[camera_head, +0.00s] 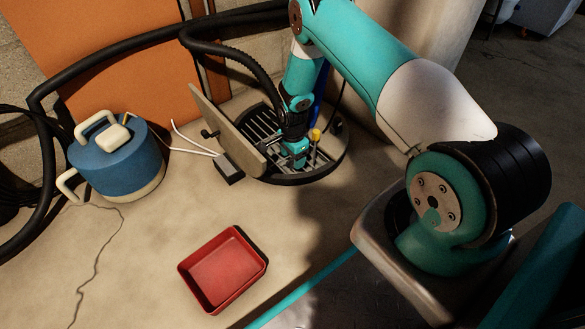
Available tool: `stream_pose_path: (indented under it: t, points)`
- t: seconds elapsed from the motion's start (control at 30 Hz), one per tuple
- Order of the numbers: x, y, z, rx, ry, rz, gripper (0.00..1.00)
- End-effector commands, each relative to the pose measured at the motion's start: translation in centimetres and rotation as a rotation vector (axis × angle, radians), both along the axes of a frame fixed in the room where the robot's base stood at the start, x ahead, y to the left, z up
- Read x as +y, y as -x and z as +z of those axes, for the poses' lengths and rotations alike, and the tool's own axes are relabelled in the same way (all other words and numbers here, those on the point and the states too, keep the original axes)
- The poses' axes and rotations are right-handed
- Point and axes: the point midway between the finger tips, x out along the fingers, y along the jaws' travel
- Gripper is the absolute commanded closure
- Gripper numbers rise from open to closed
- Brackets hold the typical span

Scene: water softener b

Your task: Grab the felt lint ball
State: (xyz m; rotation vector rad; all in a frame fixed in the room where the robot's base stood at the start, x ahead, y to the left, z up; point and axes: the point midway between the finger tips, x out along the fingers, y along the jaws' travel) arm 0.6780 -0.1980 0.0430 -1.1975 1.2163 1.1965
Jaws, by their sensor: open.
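My gripper (299,160) points down at the round floor grate (262,118), low over its right part. It is small in the view, its jaws are apart, and I see nothing held between them. I cannot make out the felt lint ball; the gripper, the arm or the grate bars may hide it. A small yellow-topped piece (315,135) stands just right of the gripper; I cannot tell what it is.
A tilted beige board (228,130) stands at the grate's left side, close to my gripper. A black hose (235,55) arches behind. A blue lidded container (118,165) stands left. An empty red tray (222,272) lies in front, with clear floor around it.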

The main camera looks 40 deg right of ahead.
Motion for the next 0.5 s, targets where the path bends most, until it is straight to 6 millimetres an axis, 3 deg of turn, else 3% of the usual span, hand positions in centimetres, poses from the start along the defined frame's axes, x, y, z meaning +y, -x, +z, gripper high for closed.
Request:
stream_pose_path:
  t: [0.03, 0.07, 0.33, 0.37, 0.5]
  points:
    - [0.02, 0.03, -1.42, 0.001, 0.000, 0.000, 0.37]
    - [0.02, 0.02, -1.64, 0.001, 0.000, 0.000, 0.37]
    - [0.02, 0.01, -1.61, 0.001, 0.000, 0.001, 0.37]
    - [0.02, 0.02, -1.61, 0.001, 0.000, 0.001, 0.40]
    - [0.03, 0.02, -1.61, 0.001, 0.000, 0.001, 0.72]
